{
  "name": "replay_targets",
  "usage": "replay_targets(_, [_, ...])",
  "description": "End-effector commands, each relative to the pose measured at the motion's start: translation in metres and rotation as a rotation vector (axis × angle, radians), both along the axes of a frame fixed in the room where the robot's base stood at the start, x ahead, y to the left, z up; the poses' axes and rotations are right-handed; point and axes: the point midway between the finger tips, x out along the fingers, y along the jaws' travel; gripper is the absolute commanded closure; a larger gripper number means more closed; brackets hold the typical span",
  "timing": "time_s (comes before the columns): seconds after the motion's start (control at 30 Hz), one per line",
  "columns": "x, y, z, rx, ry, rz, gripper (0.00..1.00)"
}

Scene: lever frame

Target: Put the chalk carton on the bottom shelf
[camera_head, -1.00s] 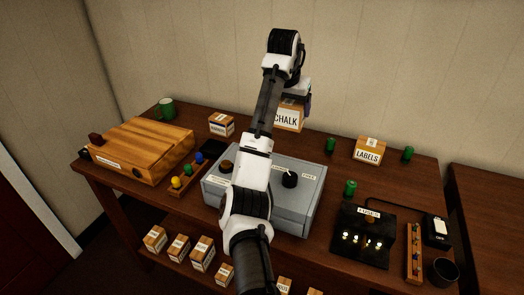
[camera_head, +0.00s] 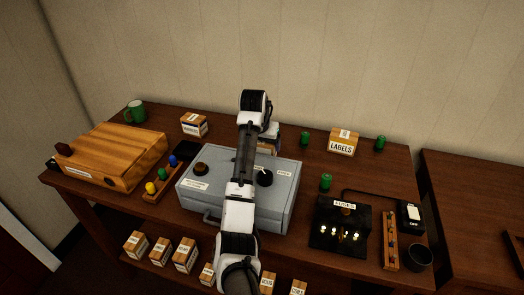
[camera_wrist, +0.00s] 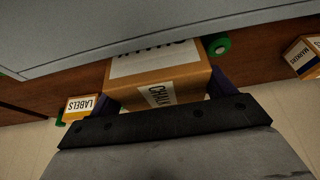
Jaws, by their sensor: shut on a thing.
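My gripper (camera_wrist: 165,92) is shut on the chalk carton (camera_wrist: 158,70), a tan box with white CHALK labels, held between two purple fingers. In the head view the carton (camera_head: 269,147) is mostly hidden behind my arm, near the back edge of the grey control box. Whether it touches the bench top cannot be told. The bottom shelf (camera_head: 160,272) shows low in the head view, under the bench, with several small labelled cartons (camera_head: 185,255) standing on it.
The grey control box (camera_head: 240,205) with knobs stands mid-bench. A wooden box (camera_head: 112,155) is at left, a fuse panel (camera_head: 340,225) at right. The labels carton (camera_head: 342,143), a markers carton (camera_wrist: 308,58) and green cylinders (camera_head: 381,142) stand towards the back.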

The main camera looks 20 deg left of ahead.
Motion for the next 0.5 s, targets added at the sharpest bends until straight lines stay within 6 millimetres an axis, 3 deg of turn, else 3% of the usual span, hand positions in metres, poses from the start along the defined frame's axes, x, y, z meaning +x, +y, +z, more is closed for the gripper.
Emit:
replay_targets(0.3, [-0.001, 0.001, -0.037, -0.001, 0.001, 0.002, 0.48])
replay_targets(0.5, [0.0, 0.001, -0.042, 0.001, -0.003, 0.0, 0.48])
